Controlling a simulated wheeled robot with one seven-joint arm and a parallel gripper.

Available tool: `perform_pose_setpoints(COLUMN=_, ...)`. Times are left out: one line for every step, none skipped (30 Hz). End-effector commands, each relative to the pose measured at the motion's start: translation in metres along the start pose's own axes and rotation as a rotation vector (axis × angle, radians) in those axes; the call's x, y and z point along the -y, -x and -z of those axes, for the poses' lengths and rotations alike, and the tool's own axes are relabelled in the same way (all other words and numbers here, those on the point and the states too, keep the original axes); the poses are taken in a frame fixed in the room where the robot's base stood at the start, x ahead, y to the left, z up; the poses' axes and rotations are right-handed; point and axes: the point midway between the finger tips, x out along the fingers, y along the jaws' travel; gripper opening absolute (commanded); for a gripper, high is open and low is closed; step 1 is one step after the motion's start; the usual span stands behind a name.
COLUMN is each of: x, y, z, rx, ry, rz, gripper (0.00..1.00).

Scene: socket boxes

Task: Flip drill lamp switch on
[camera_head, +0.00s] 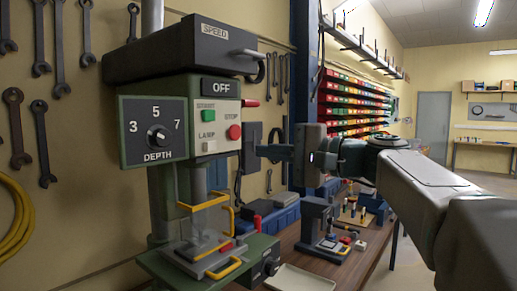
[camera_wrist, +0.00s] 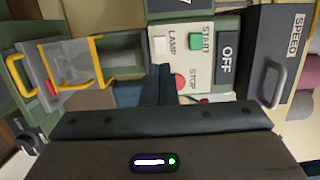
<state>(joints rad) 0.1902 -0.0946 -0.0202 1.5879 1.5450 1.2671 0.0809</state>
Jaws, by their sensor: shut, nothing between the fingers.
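The green drill press has a light front panel (camera_head: 220,118) with a display reading OFF, a green START button, a red STOP button and the lamp switch (camera_head: 209,147). The lamp switch is a small pale square beside the LAMP label. It also shows in the wrist view as a white square (camera_wrist: 159,45), left of the LAMP text. My gripper (camera_head: 260,150) is shut and empty, to the right of the panel in the head view. In the wrist view its fingers (camera_wrist: 163,72) point at the panel, near the switch and the STOP button. Contact with the switch is not visible.
A depth dial (camera_head: 157,136) and a speed lever (camera_head: 250,54) are on the drill press. Yellow guard bars (camera_head: 203,203) stand below the panel. The workbench (camera_head: 350,262) holds a small dark machine (camera_head: 316,222). Wrenches hang on the wall behind.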

Motion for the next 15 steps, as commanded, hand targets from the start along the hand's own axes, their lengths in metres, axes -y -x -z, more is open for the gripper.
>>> perform_pose_setpoints(x=0.002, y=-0.011, z=-0.001, rx=0.004, ry=-0.002, rz=-0.001, gripper=0.0)
perform_pose_setpoints(x=0.003, y=-0.017, z=-0.001, rx=0.005, ry=-0.003, rz=-0.001, gripper=0.0)
perform_pose_setpoints(x=0.003, y=-0.026, z=-0.001, rx=0.005, ry=-0.003, rz=0.0, gripper=0.0)
perform_pose_setpoints(x=0.003, y=-0.033, z=-0.001, rx=0.006, ry=-0.003, rz=-0.001, gripper=0.0)
perform_pose_setpoints(x=0.003, y=-0.039, z=-0.001, rx=0.004, ry=-0.003, rz=-0.001, gripper=0.0)
perform_pose_setpoints(x=0.003, y=-0.048, z=-0.001, rx=0.005, ry=-0.002, rz=-0.001, gripper=0.0)
perform_pose_setpoints(x=0.003, y=-0.055, z=-0.001, rx=0.006, ry=-0.002, rz=0.0, gripper=0.0)
perform_pose_setpoints(x=0.003, y=-0.061, z=-0.001, rx=0.004, ry=-0.003, rz=0.0, gripper=0.0)
perform_pose_setpoints(x=0.003, y=-0.07, z=-0.001, rx=0.005, ry=-0.003, rz=-0.001, gripper=0.0)
perform_pose_setpoints(x=0.003, y=-0.075, z=-0.001, rx=0.004, ry=-0.003, rz=-0.001, gripper=0.0)
perform_pose_setpoints(x=0.003, y=-0.081, z=-0.001, rx=0.004, ry=-0.002, rz=-0.001, gripper=0.0)
perform_pose_setpoints(x=0.003, y=-0.088, z=-0.001, rx=0.004, ry=-0.002, rz=-0.001, gripper=0.0)
perform_pose_setpoints(x=0.003, y=-0.093, z=-0.001, rx=0.005, ry=-0.002, rz=-0.001, gripper=0.0)
perform_pose_setpoints(x=0.003, y=-0.097, z=-0.001, rx=0.003, ry=-0.003, rz=-0.001, gripper=0.0)
perform_pose_setpoints(x=0.002, y=-0.102, z=-0.001, rx=0.002, ry=-0.002, rz=-0.001, gripper=0.0)
